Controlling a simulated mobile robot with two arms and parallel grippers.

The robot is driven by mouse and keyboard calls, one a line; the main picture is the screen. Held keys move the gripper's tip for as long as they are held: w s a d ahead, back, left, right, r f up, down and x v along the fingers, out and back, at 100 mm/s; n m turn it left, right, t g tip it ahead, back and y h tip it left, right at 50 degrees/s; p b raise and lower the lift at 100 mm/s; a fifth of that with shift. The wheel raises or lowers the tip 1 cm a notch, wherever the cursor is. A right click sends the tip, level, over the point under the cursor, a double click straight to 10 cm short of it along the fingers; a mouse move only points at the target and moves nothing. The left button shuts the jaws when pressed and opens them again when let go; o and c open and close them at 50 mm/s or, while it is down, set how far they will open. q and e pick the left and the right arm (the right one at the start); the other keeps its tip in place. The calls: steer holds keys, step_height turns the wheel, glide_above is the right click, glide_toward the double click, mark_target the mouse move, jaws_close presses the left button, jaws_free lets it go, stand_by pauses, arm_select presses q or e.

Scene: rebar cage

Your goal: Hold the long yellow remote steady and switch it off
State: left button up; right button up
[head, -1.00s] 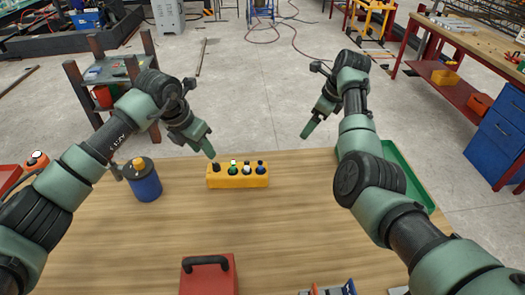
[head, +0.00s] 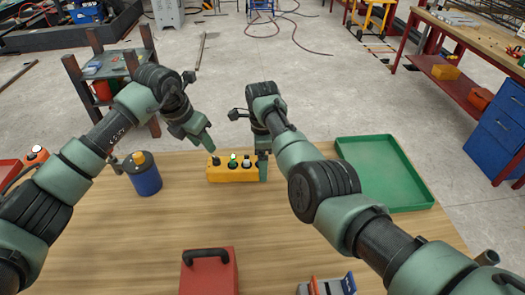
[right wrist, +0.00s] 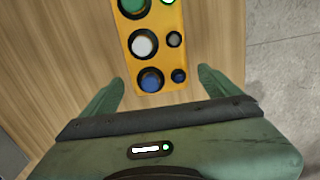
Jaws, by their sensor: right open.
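The long yellow remote (head: 225,175) lies on the wooden table. The head view shows a black knob (head: 215,160) at its left end, then a green button (head: 233,161) and a white one (head: 246,162). The right wrist view shows the blue button (right wrist: 151,80) and a lit green lamp (right wrist: 168,1). My right gripper (head: 263,170) is open at the blue end, one finger on each side of the remote (right wrist: 160,77), and hides that end in the head view. My left gripper (head: 211,150) hangs near the knob; whether its fingers are apart or touching it is unclear.
A blue canister (head: 146,180) stands left of the remote. An empty green tray (head: 420,200) is at the right. A red box with a black handle (head: 210,275) is at the front. The table between them is clear.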

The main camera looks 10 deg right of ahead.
mark_target(215, 160)
steer(key=shift+f, duration=0.75)
steer(key=c, duration=1.8)
arm_select(q)
steer(key=shift+o, duration=0.8)
arm_select(e)
steer(key=shift+c, duration=0.8)
arm_select(q)
steer(key=f+n, duration=0.1)
steer(key=f, duration=0.2)
steer(key=w+d+f+n, duration=0.1)
steer(key=f, duration=0.1)
steer(key=w+d+f+n+t, duration=0.1)
steer(key=f, duration=0.2)
steer(key=shift+d+f+n+y, duration=0.15)
steer(key=shift+f+n+y, duration=0.2)
steer(key=shift+n+y, duration=0.05)
